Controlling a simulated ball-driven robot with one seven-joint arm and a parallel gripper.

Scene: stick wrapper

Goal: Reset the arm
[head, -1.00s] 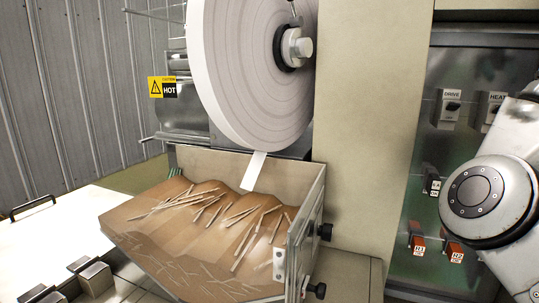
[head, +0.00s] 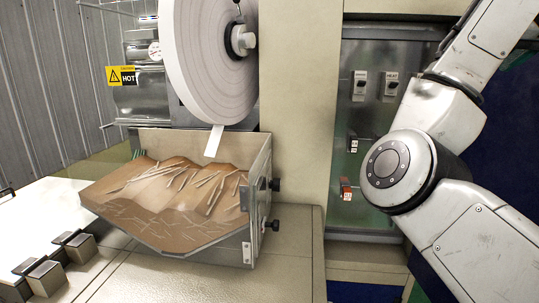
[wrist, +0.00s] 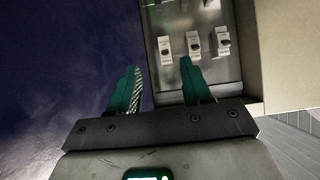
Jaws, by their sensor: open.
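My gripper (wrist: 160,92) shows in the wrist view with its two green fingers spread apart and nothing between them. Beyond the fingers is the machine's grey control panel (wrist: 182,60) with several pale switches in a row. The gap between the fingers and the panel is hard to judge. In the head view my arm (head: 420,170) is bent at the right side, partly in front of the panel (head: 365,130). The gripper itself is outside the head view.
A hopper (head: 262,175) of loose sticks (head: 205,185) stands open at centre left. A white paper roll (head: 205,60) hangs above it, its tail reaching down. A yellow hot warning sign (head: 121,76) is at the upper left. Black knobs (head: 272,224) stick out from the hopper's side.

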